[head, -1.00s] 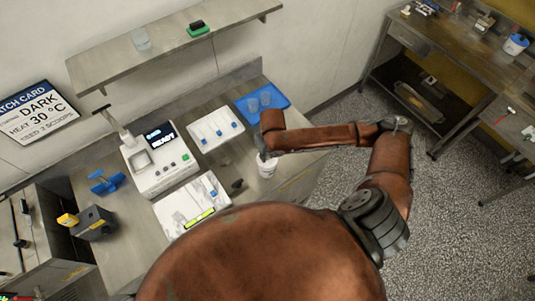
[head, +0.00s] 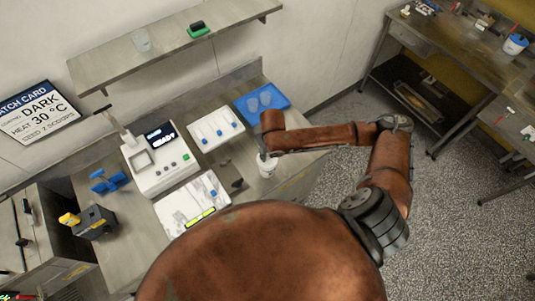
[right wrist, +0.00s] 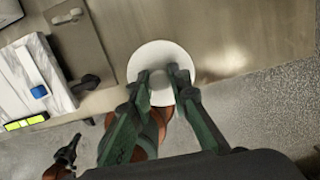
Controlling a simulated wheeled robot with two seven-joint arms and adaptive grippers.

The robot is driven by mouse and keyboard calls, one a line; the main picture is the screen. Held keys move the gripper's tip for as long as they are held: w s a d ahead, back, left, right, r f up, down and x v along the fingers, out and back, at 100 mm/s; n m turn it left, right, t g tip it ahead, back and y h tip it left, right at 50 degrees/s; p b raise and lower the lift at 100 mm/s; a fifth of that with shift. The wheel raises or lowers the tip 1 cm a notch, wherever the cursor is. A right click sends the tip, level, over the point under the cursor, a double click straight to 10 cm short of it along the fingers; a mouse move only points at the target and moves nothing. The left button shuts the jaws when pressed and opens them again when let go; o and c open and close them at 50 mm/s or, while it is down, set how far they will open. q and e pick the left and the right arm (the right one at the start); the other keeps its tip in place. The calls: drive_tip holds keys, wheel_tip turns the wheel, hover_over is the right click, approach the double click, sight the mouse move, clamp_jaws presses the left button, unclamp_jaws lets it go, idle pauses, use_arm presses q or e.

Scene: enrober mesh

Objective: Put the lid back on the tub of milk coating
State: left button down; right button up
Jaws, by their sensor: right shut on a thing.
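The white tub (head: 267,171) stands near the front right edge of the counter, directly under my right gripper (head: 264,157). In the right wrist view, a round white lid (right wrist: 160,52) fills the space under my right gripper (right wrist: 161,77). The two green-grey fingers are shut on its middle. The lid covers what is under it, so I cannot tell whether it is seated on the rim. A dark shape with a brown link at the lower left of the wrist view looks like my left gripper (right wrist: 66,153); its fingers are too small to read.
Left of the tub are a marble slab (head: 183,205), a white tray with blue-tipped tools (head: 205,133) and a white machine (head: 165,176). A blue tray (head: 281,98) with clear cups lies behind. A shelf (head: 165,48) hangs above. Floor is open to the right.

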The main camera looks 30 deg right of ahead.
idle(0.3)
drive_tip(key=o, duration=1)
drive_tip(key=shift+o, duration=0.7)
drive_tip(key=o, duration=0.4)
drive_tip(key=shift+c, duration=0.2)
drive_tip(key=shift+r+p, duration=3.5)
drive_tip(key=shift+p, duration=0.4)
clamp_jaws()
